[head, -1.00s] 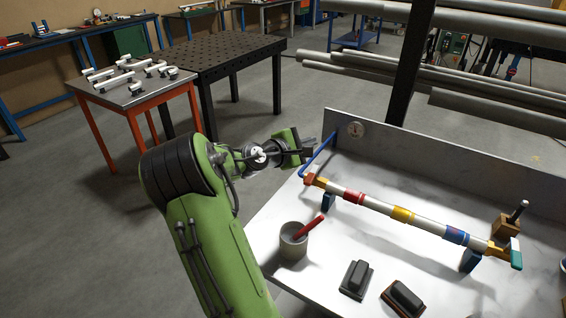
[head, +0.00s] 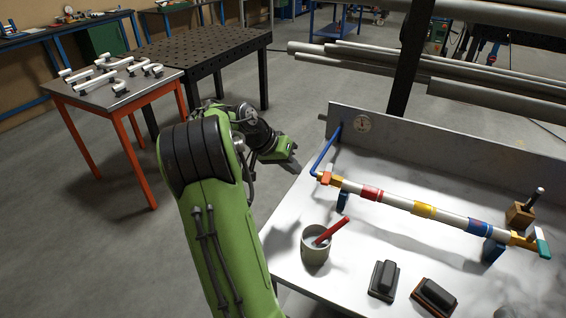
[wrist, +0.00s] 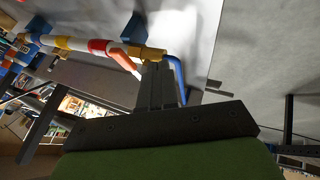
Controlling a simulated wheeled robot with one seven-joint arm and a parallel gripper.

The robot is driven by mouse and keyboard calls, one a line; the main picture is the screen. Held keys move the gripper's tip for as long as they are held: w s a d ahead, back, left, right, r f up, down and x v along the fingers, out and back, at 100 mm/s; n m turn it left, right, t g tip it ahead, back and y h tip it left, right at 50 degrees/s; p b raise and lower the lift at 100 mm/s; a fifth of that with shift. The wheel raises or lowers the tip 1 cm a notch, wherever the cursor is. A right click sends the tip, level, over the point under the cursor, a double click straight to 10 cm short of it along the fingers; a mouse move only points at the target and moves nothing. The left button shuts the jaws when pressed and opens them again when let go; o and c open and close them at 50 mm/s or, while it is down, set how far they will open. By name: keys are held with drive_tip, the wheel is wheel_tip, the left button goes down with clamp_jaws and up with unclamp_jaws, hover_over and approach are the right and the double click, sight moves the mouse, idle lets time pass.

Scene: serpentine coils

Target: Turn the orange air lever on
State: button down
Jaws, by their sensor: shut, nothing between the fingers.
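The orange lever (head: 325,178) sits at the left end of the striped pipe, beside a yellow fitting (head: 336,181) and the blue tube (head: 326,150). In the wrist view the orange lever (wrist: 126,60) shows as a slanted piece with a pale tip, just left of my fingers. My gripper (head: 293,168) is left of the blue tube in the head view, off the table's left edge and apart from the lever. In the wrist view my gripper (wrist: 158,68) has its fingers together and empty; they overlap the yellow fitting in the picture.
The striped pipe (head: 395,202) runs across the white table (head: 350,275) on blue supports. A grey cup (head: 316,250) with a red stick stands near the left edge. Two dark blocks (head: 384,278) (head: 434,297) lie in front.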

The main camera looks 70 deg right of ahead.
sight(327, 176)
drive_tip(key=s, duration=0.1)
drive_tip(key=s+f, duration=0.1)
drive_tip(key=s, duration=0.1)
drive_tip(key=s+d+b, duration=0.1)
drive_tip(key=s, duration=0.1)
drive_tip(key=shift+f, duration=0.35)
